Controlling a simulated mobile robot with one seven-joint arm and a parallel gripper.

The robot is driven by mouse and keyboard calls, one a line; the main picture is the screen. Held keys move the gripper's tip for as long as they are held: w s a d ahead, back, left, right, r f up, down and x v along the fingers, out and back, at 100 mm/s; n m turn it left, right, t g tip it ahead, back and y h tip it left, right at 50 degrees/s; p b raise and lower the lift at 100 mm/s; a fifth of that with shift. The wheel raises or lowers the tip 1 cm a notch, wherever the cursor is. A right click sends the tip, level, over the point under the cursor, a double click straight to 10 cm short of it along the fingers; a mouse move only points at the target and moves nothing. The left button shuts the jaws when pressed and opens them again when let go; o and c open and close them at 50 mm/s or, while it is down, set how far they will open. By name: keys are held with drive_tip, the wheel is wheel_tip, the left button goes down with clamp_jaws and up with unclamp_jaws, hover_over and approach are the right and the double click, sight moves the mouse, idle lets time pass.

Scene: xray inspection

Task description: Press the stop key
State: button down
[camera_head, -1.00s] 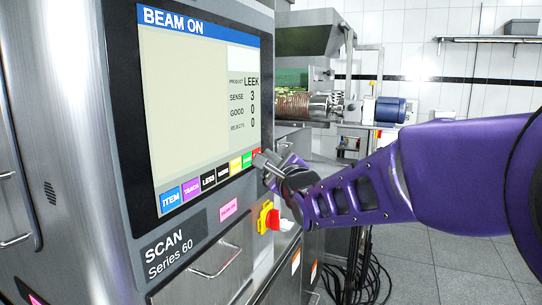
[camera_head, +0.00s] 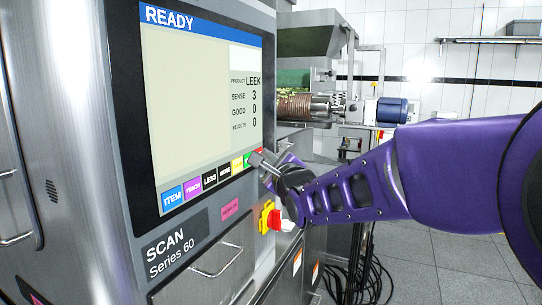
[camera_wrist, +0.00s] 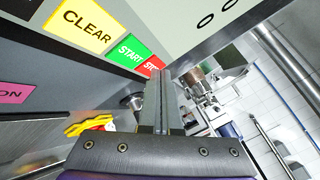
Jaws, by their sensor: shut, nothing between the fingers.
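The red stop key (camera_wrist: 150,67) is at the right end of the key row, beside the green start key (camera_wrist: 132,50). In the wrist view its right part is hidden behind my fingers. In the head view only a sliver of the red key (camera_head: 258,151) shows. My gripper (camera_head: 256,160) is shut and empty, its tips at the stop key; in the wrist view the closed fingers (camera_wrist: 164,76) reach its edge. I cannot tell whether they touch it. The screen (camera_head: 195,95) shows a blue banner reading READY.
The yellow clear key (camera_wrist: 85,26) is left of start. Below the panel are a pink beam-on label (camera_head: 230,209) and a red-and-yellow switch (camera_head: 268,217) close under my gripper. A conveyor machine with a blue motor (camera_head: 391,110) stands behind. Floor at right is open.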

idle(0.4)
drive_tip(key=shift+s+d+p, duration=0.25)
drive_tip(key=shift+d+p, duration=0.1)
drive_tip(key=shift+d, duration=0.25)
drive_tip(key=shift+s+d+p, duration=0.3)
drive_tip(key=shift+d+p, duration=0.1)
drive_tip(key=shift+d, duration=0.4)
drive_tip(key=shift+s+d+p, duration=0.3)
drive_tip(key=shift+d+p, duration=0.1)
drive_tip(key=shift+d, duration=0.35)
drive_tip(key=shift+s+d+p, duration=0.3)
drive_tip(key=shift+d+p, duration=0.1)
drive_tip(key=shift+d, duration=0.4)
